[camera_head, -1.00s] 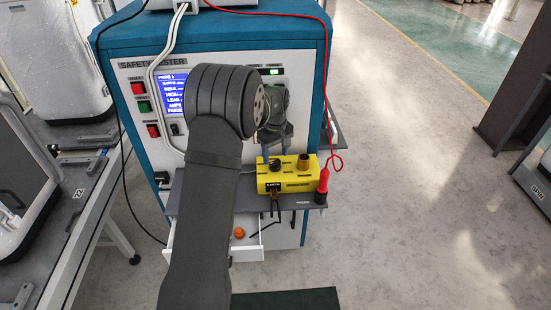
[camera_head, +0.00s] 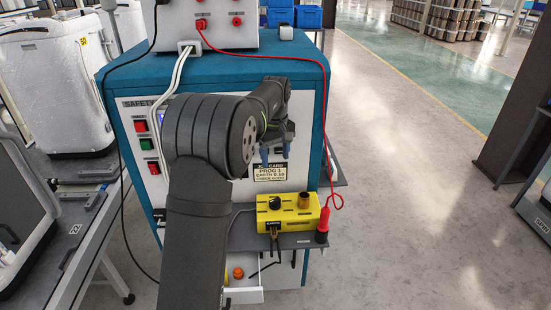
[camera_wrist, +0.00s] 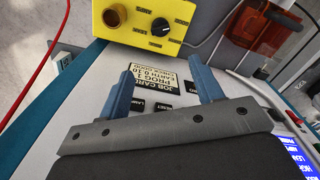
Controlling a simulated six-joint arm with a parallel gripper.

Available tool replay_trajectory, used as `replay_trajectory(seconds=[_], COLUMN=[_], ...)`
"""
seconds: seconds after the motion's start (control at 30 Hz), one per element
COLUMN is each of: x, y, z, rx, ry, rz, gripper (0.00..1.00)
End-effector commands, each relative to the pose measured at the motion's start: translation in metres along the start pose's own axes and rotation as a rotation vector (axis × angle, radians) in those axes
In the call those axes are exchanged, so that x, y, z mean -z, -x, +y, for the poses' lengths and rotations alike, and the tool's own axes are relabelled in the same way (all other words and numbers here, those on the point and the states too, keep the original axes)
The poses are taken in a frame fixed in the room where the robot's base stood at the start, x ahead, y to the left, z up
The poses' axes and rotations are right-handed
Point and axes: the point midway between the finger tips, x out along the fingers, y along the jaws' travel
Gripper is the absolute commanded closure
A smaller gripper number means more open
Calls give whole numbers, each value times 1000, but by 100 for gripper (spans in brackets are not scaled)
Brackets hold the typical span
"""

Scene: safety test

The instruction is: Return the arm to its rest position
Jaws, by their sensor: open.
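My gripper (camera_head: 274,155) is in front of the grey panel of the safety tester (camera_head: 140,75), above the yellow box (camera_head: 288,214). Its blue fingers are apart with nothing between them; the wrist view shows the gap between the fingers (camera_wrist: 165,82). My dark arm comes up from the bottom of the head view and bends right at the elbow. It hides most of the tester's screen. A job card (camera_head: 270,173) shows on the panel just below my fingers. It also shows beyond the finger gap in the wrist view (camera_wrist: 156,83).
The yellow box stands on a grey shelf (camera_head: 250,243), with a red probe (camera_head: 323,220) upright at the shelf's right end. A red lead (camera_head: 290,62) and a black cable hang around the tester. An open drawer (camera_head: 245,294) is below. Clear floor (camera_head: 410,170) lies to the right.

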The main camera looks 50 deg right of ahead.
Motion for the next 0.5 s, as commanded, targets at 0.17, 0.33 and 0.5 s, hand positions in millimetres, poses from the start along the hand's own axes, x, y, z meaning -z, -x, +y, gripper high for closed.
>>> replay_trajectory(seconds=[0.17,0.33,0.5], x=[0,0,0], y=[-2,-18,-50], z=[0,0,0], rx=[0,2,3], ry=[0,0,0], rz=[0,-2,-3], gripper=[40,40,40])
